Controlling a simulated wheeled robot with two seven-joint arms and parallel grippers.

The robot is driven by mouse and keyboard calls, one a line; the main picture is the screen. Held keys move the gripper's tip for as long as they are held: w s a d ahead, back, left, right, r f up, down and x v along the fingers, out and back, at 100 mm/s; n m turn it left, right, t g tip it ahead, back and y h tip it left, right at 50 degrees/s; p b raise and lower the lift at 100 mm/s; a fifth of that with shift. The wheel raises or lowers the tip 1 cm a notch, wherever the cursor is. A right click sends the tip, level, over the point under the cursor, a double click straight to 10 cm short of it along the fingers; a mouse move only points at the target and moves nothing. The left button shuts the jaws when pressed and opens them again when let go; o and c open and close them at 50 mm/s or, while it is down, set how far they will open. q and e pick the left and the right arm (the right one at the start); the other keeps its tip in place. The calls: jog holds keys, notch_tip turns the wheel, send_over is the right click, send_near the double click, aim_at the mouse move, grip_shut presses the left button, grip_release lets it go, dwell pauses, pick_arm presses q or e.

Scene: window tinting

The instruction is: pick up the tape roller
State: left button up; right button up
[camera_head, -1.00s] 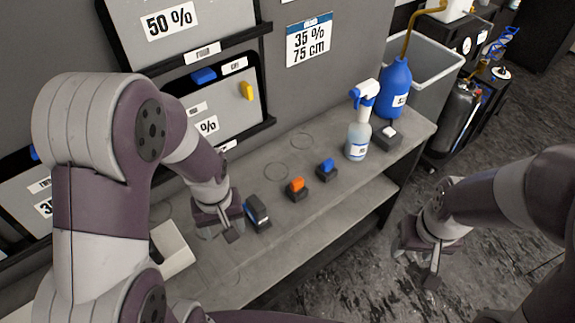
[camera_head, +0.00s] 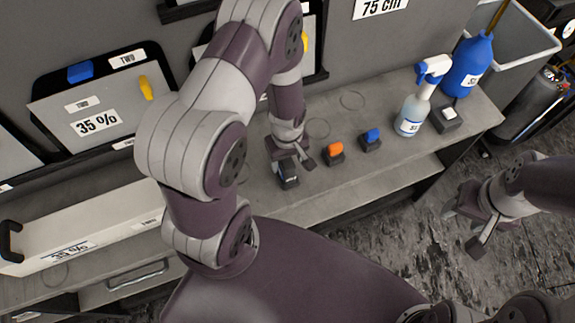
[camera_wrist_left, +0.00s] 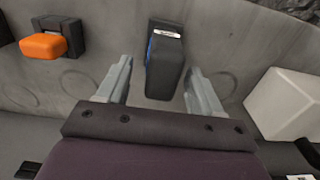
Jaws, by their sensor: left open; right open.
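A black block-shaped tool with a blue edge and a white label, seemingly the tape roller (camera_head: 288,179), stands on the grey bench top. My left gripper (camera_head: 304,160) is at it and partly covers it in the head view. In the left wrist view the black tool (camera_wrist_left: 164,68) sits between the two fingers of the open left gripper (camera_wrist_left: 160,78), with a visible gap on each side. My right gripper (camera_head: 478,238) is open and empty, out over the floor in front of the bench.
An orange tool (camera_head: 335,148) and a blue tool (camera_head: 372,135) stand on small black holders to the right. A spray bottle (camera_head: 412,110) and a blue bottle (camera_head: 469,65) are farther right. A long white box (camera_head: 90,230) lies at left.

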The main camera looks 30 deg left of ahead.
pick_arm(q)
jog(key=shift+s+a+f, duration=0.1)
jog(key=shift+s+f, duration=0.05)
jog(key=shift+f, duration=0.45)
jog(key=shift+s+f, duration=0.15)
jog(key=shift+f, duration=0.45)
jog(key=shift+w+f, duration=0.2)
jog(key=shift+f, duration=0.05)
jog(key=c, duration=1.2)
jog(key=shift+r, duration=0.15)
